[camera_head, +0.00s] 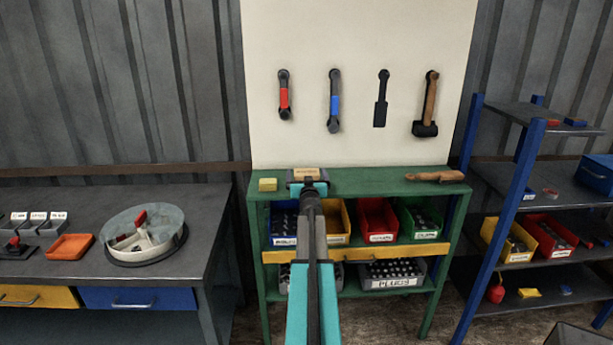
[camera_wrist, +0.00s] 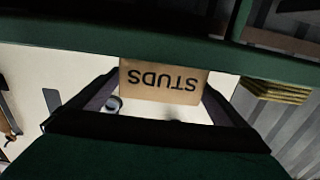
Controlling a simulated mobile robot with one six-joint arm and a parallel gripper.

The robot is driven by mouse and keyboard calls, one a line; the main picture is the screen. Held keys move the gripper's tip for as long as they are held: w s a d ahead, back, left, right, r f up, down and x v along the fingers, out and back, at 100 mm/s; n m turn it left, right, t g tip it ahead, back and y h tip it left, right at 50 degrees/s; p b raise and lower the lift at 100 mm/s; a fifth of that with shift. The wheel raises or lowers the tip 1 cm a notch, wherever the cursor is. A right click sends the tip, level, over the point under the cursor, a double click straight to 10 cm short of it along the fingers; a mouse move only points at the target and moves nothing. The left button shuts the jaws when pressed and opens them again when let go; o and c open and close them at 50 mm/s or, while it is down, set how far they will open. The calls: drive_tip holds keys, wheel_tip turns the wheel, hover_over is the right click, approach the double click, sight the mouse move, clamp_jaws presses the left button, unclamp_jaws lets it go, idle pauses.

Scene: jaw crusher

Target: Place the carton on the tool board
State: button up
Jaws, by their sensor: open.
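The carton (camera_head: 306,173) is a small brown box at the back of a green bench top, in front of the tool board (camera_head: 360,50). In the wrist view the carton (camera_wrist: 165,80) shows upside down with the label STUDS and meets the green surface. My gripper (camera_head: 307,184) reaches over the bench front to it. In the wrist view my gripper (camera_wrist: 162,92) is open, with one dark finger on each side of the carton. I cannot tell whether the fingers touch it. The tool board is a pale upright panel with several hung tools.
A yellow block (camera_head: 267,184) stands left of the carton on the green bench top (camera_head: 370,182). A wood-handled tool (camera_head: 435,176) lies at its right end. Bins sit on the shelf below. A grey workbench (camera_head: 100,207) is at left, a blue-post rack (camera_head: 522,170) at right.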

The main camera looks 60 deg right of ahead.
drive_tip(key=v, duration=1.2)
idle(0.4)
drive_tip(key=shift+w, duration=0.1)
idle(0.6)
